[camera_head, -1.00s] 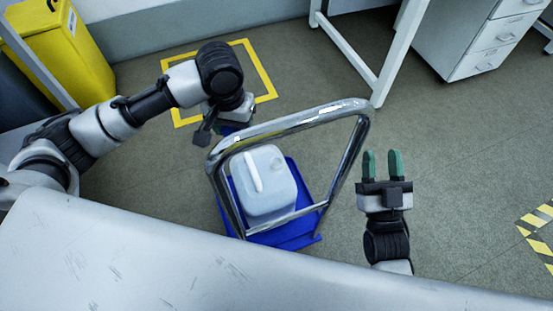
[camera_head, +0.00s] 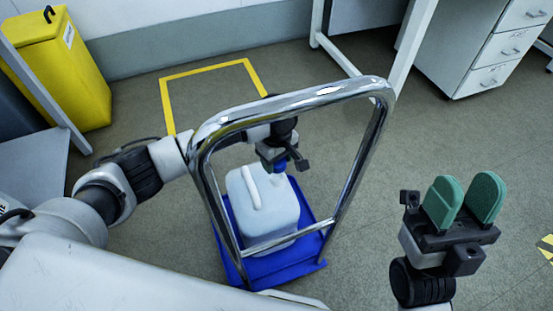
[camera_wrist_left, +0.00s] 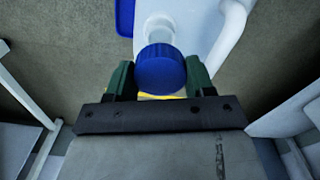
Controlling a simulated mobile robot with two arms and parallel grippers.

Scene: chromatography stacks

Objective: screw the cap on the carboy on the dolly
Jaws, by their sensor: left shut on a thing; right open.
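The white carboy (camera_head: 262,205), with a moulded handle on top, stands on the blue dolly (camera_head: 288,266) behind its chrome push handle. My left gripper (camera_head: 277,158) reaches behind the push handle to the carboy's far top edge. It is shut on the blue cap (camera_head: 280,168). In the left wrist view the cap (camera_wrist_left: 160,70) sits between the green fingers, and the carboy's pale neck (camera_wrist_left: 160,30) shows just beyond it. I cannot tell whether cap and neck touch. My right gripper (camera_head: 463,208) is open and empty, right of the dolly.
The chrome push handle (camera_head: 290,99) arches between the head camera and the carboy. A yellow bin (camera_head: 62,70) stands at the back left, near a yellow floor square (camera_head: 210,70). A white drawer cabinet (camera_head: 480,50) and a table leg are at the back right. Floor right of the dolly is clear.

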